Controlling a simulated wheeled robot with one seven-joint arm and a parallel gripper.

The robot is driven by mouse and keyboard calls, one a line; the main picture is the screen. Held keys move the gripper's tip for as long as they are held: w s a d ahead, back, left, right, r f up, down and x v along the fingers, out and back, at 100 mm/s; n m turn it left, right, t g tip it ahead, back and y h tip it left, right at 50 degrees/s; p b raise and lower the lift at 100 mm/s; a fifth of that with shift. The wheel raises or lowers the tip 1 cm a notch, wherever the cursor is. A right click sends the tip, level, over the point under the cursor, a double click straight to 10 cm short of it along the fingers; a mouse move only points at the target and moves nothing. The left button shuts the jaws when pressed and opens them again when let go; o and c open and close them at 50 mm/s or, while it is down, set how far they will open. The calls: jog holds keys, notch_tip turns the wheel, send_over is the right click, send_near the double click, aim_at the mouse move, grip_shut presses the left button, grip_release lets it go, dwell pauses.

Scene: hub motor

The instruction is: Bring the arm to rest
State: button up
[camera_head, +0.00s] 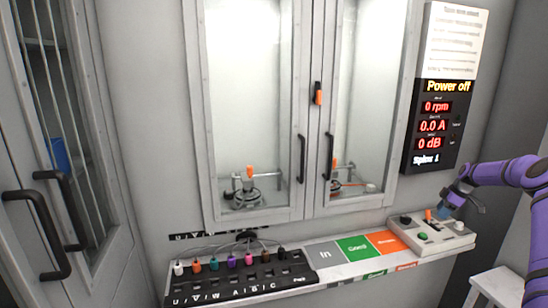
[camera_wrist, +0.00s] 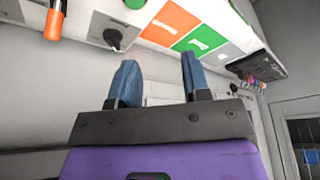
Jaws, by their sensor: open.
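My purple arm (camera_head: 508,172) reaches in from the right edge in the head view. My gripper (camera_head: 447,205) is at the right end of the shelf, close by the control box (camera_head: 433,234) with its orange-tipped lever and green button. In the wrist view the two blue fingers of my gripper (camera_wrist: 158,85) stand apart with nothing between them. The control box (camera_wrist: 85,25) shows there at the upper left, with a black knob (camera_wrist: 118,38) and an orange handle (camera_wrist: 53,22). I cannot tell whether the fingers touch the box.
A shelf carries a black connector strip (camera_head: 243,280) with several coloured plugs, and grey, green (camera_head: 358,248) and orange (camera_head: 387,242) pads. Behind it is a closed glass-door cabinet (camera_head: 250,110). A display (camera_head: 436,125) reads "Power off". A white stool (camera_head: 497,287) stands at lower right.

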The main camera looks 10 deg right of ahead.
jog(key=a+r+m+g+h, duration=0.1)
jog(key=a+r+h, duration=0.2)
jog(key=a+r, duration=2.2)
jog(key=s+a+r+m, duration=0.2)
jog(key=s+a+r, duration=0.5)
jog(key=a, duration=0.2)
jog(key=s+a+r+m+t+h, duration=0.1)
jog(key=s+a+r, duration=0.25)
jog(key=s, duration=0.25)
jog(key=s+a+r+m, duration=0.1)
jog(key=s+a+r, duration=0.1)
jog(key=s+a, duration=0.4)
jog(key=s+a+r+m+t+h, duration=0.1)
jog(key=s+a+r, duration=0.15)
jog(key=s, duration=0.45)
jog(key=s+a+f+m+y, duration=0.1)
jog(key=s+a+f+m, duration=0.1)
jog(key=s, duration=0.7)
jog(key=s+a+f+m+t, duration=0.1)
jog(key=s+a+f+m, duration=0.1)
jog(key=s, duration=0.8)
jog(key=shift+f+t+y, duration=0.3)
jog(key=shift+f+y, duration=0.05)
jog(key=shift+y, duration=0.05)
jog(key=shift+s, duration=0.1)
jog(key=shift+c, duration=0.2)
